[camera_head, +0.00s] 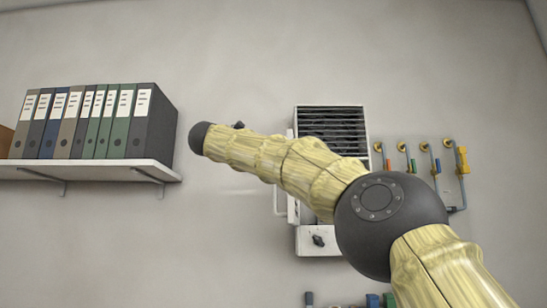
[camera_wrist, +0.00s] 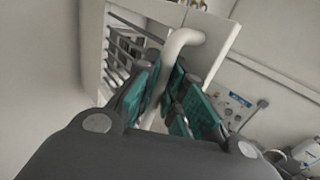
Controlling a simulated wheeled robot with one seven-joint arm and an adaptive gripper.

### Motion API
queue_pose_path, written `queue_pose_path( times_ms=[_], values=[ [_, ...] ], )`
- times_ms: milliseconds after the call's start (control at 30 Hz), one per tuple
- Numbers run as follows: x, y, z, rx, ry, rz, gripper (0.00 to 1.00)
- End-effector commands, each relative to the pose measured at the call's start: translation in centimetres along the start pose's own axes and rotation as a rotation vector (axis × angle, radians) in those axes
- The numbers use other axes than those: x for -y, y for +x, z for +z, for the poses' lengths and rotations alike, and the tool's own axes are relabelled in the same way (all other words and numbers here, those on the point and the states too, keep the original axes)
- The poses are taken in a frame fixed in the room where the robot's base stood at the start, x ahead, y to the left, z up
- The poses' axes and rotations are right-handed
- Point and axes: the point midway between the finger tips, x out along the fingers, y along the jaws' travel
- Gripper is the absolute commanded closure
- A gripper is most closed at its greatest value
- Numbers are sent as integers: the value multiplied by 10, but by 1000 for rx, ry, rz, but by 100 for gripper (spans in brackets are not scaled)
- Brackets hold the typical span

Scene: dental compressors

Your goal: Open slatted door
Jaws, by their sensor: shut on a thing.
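The white unit with dark slats (camera_head: 332,128) is on the wall right of centre in the head view, its middle covered by my arm. A pale, bent tubular handle (camera_wrist: 184,38) runs down between the teal finger pads of my gripper (camera_wrist: 170,98). My gripper is shut on this handle. Its lower part is hidden by the fingers. In the head view my gripper is not visible. I cannot tell how far the door stands from its frame.
A shelf (camera_head: 90,171) with several binders (camera_head: 88,122) is at left. Several pipes with coloured valves (camera_head: 425,160) are right of the slatted unit. A black knob (camera_head: 318,241) sits on the unit's lower part. Bare wall lies between shelf and unit.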

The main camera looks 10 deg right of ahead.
Motion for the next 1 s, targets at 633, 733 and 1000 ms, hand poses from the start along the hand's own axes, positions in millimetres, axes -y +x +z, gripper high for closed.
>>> queue_pose_path(
  times_ms=[633,733,1000],
  values=[
    [0,-6,1,1,1,2,66],
    [0,-17,1,2,0,2,66],
    [0,-66,1,2,1,3,66]
  ],
)
